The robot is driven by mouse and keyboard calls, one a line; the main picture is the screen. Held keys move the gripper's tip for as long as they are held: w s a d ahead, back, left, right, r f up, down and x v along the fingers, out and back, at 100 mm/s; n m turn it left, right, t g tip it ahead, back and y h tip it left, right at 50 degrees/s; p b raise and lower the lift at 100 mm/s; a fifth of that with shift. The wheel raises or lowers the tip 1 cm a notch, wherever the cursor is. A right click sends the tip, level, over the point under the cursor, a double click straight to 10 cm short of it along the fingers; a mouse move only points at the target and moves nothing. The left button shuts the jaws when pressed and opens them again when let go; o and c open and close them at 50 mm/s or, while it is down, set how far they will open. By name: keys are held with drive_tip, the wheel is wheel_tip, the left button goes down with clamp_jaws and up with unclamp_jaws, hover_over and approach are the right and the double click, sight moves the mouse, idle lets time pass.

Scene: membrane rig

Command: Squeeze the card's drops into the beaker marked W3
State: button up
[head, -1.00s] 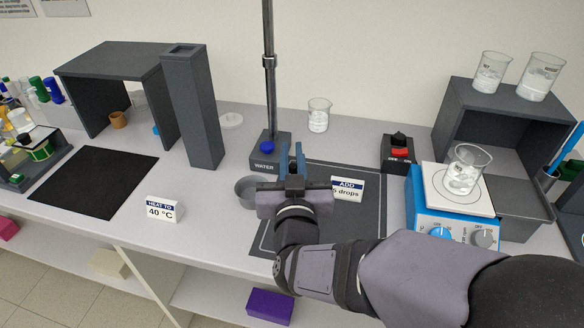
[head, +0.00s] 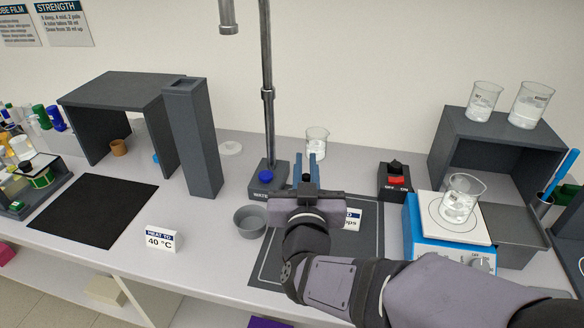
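My gripper (head: 305,166) is in the middle of the head view, its two blue fingers apart with nothing seen between them. The card (head: 352,219) reads "ps" at its edge; my gripper's body hides the rest. A beaker (head: 317,138) stands at the back of the bench, just beyond my fingers, partly covered by them. Another beaker (head: 459,200) stands on the hotplate (head: 430,213). Two more beakers, left (head: 482,101) and right (head: 529,104), stand on the grey shelf. Their marks are too small to read, so I cannot tell which is W3.
A blue-topped tool (head: 563,172) stands in a holder at right. A stand with a WATER base (head: 266,188) and a grey bowl (head: 250,221) are left of my gripper. A switch box (head: 394,181) and tall grey column (head: 192,135) are nearby. The black mat (head: 92,210) is clear.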

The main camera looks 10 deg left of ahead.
drive_tip(key=w+d+r+m+h+p, duration=0.2)
drive_tip(key=w+d+r+h+p, duration=0.1)
drive_tip(key=d, duration=0.9)
drive_tip(key=w+d+r+m+g+h+p, duration=0.1)
drive_tip(key=w+d+r+m+h+p, duration=0.2)
drive_tip(key=d, duration=0.9)
drive_tip(key=w+d+r+m+g+h+p, duration=0.1)
drive_tip(key=w+d+r+m+h+p, duration=0.2)
drive_tip(key=d, duration=0.9)
drive_tip(key=h+p, duration=0.3)
drive_tip(key=p, duration=0.1)
drive_tip(key=shift+w+d+p, duration=0.2)
drive_tip(key=shift+w+p, duration=0.1)
drive_tip(key=shift+w, duration=0.1)
drive_tip(key=shift+f+b, duration=1.15)
drive_tip(key=shift+f, duration=0.35)
drive_tip(key=shift+c, duration=1.1)
